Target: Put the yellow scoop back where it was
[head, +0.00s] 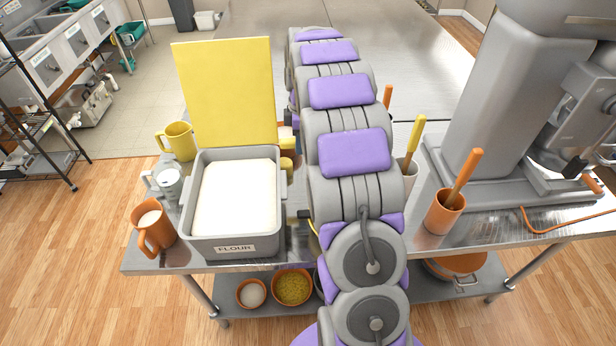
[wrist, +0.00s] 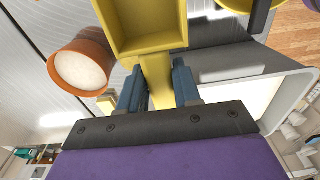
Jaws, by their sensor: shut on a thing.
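My gripper (wrist: 158,90) is shut on the handle of the yellow scoop (wrist: 148,30) in the wrist view. The scoop's square, open bowl extends beyond the fingers and looks empty. In the head view my arm hides the gripper and most of what is behind it; a small yellow piece beside the arm cannot be identified for sure. The grey FLOUR bin (head: 280,215) stands open at the left of the steel table, full of white flour. A flat yellow panel (head: 225,92) stands upright behind it.
Left of the bin are a yellow mug (head: 180,142), a grey mug (head: 169,184) and an orange mug (head: 152,228). An orange cup (wrist: 92,50) with white contents is close to the scoop. Right are an orange utensil cup (head: 442,216) and a large mixer (head: 480,100).

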